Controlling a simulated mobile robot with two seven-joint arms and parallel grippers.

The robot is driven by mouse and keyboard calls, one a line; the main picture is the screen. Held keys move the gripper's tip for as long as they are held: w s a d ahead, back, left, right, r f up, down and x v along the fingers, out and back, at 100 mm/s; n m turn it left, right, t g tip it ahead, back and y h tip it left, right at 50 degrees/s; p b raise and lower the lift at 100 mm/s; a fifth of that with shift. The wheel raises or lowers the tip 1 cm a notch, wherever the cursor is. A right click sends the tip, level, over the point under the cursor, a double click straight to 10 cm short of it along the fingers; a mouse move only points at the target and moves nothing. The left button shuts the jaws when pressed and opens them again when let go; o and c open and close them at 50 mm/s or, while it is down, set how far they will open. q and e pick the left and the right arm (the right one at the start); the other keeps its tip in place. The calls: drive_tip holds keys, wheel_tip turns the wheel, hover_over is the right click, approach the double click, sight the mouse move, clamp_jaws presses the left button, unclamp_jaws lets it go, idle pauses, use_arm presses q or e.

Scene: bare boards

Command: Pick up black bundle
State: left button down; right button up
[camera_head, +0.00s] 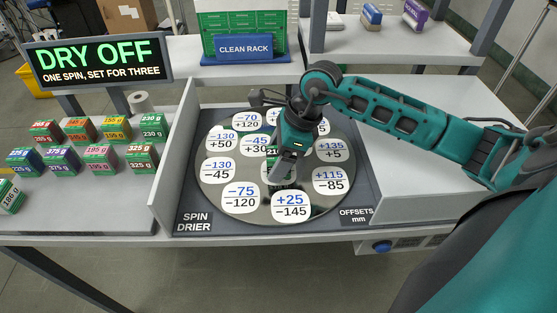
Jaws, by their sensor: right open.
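My right gripper (283,165) reaches down over the middle of the round spin drier plate (262,206), its arm coming in from the right. It is open. A small dark bundle with a green-edged label (272,152) reading about 210 sits on the plate beneath and beside the fingers. It is mostly hidden by the gripper, so I cannot tell whether the fingers touch it. White offset cards lie around it, such as +25/−145 (290,205) and −75/−120 (240,196). My left gripper is not in view.
Several coloured weight-marked bundles (97,157) stand on the left shelf. A divider wall (176,160) separates them from the drier. A sign (97,62) reads DRY OFF, one spin, set for three. A green clean rack (243,36) stands behind. The right counter (420,185) is mostly bare.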

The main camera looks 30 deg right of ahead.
drive_tip(key=shift+w+a+f, duration=0.1)
drive_tip(key=shift+a+f, duration=0.05)
drive_tip(key=shift+f, duration=0.4)
drive_tip(key=c, duration=1.2)
drive_tip(key=shift+c, duration=0.2)
drive_tip(key=shift+r, duration=0.15)
